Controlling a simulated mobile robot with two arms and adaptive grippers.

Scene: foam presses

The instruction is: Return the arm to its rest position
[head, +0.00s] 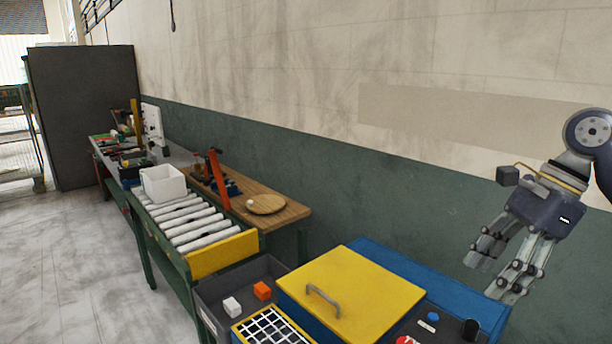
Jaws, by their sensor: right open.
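My right gripper (497,276) is at the right side of the head view, its arm coming in from the right edge. Its fingers point down and left, spread apart with nothing between them. It is raised in front of the wall, over the right end of the blue press (400,265). The press's yellow lid (352,290) with a grey handle lies flat, to the left of the gripper and apart from it. My left gripper does not show.
A dark tray (207,296) holds an orange block (262,290) and a white block (232,306). A roller conveyor (192,222) carries a white bin (163,184). A wooden table (285,214) with a round board (266,204) stands by the wall. Open floor (60,260) lies left.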

